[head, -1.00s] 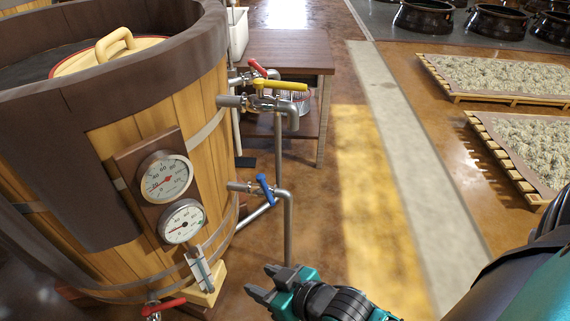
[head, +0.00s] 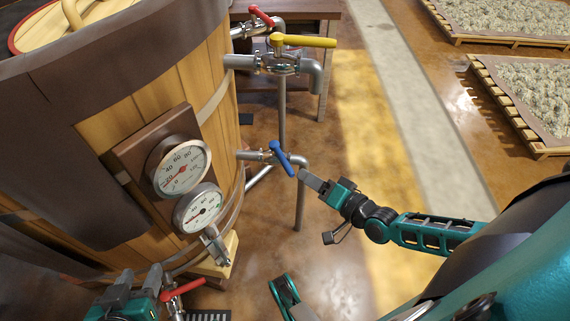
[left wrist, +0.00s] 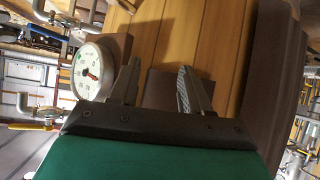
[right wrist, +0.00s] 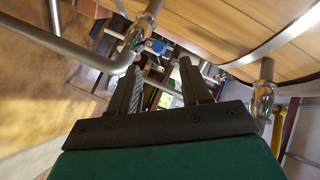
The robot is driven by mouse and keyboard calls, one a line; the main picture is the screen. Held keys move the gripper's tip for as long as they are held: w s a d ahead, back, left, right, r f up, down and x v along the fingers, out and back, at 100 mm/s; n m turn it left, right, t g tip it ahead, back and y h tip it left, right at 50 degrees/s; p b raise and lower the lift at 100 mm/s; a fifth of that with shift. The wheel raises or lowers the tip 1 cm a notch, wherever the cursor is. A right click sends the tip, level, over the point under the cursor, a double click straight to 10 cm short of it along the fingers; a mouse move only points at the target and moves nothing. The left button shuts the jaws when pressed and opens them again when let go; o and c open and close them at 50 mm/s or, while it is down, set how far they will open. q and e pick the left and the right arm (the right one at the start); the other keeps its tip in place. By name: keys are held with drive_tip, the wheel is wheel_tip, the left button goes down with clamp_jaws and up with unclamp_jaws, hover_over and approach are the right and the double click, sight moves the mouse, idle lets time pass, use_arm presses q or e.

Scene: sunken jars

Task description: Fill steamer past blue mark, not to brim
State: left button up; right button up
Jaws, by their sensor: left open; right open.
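The steamer (head: 205,75) is a large wooden-stave vat with a dark rim, at the left of the head view. A blue-handled valve (head: 281,158) sits on a pipe at the vat's right side. My right gripper (head: 313,184) is open and empty, just right of and below the blue handle. The handle also shows beyond its fingers in the right wrist view (right wrist: 158,46). My left gripper (head: 138,282) is open, low at the vat's front, beside the red drain handle (head: 183,289).
A yellow-handled valve (head: 303,41) with a downturned spout and a red-handled valve (head: 262,16) stand above the blue one. Two gauges, upper (head: 180,167) and lower (head: 198,207), sit on the vat's front. Grain trays (head: 527,95) lie at the right. The floor between is clear.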

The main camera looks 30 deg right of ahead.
sight(287, 163)
drive_tip(key=b+x, duration=0.2)
drive_tip(key=x, duration=0.7)
drive_tip(key=shift+f, duration=0.1)
drive_tip(key=shift+c, duration=0.4)
clamp_jaws()
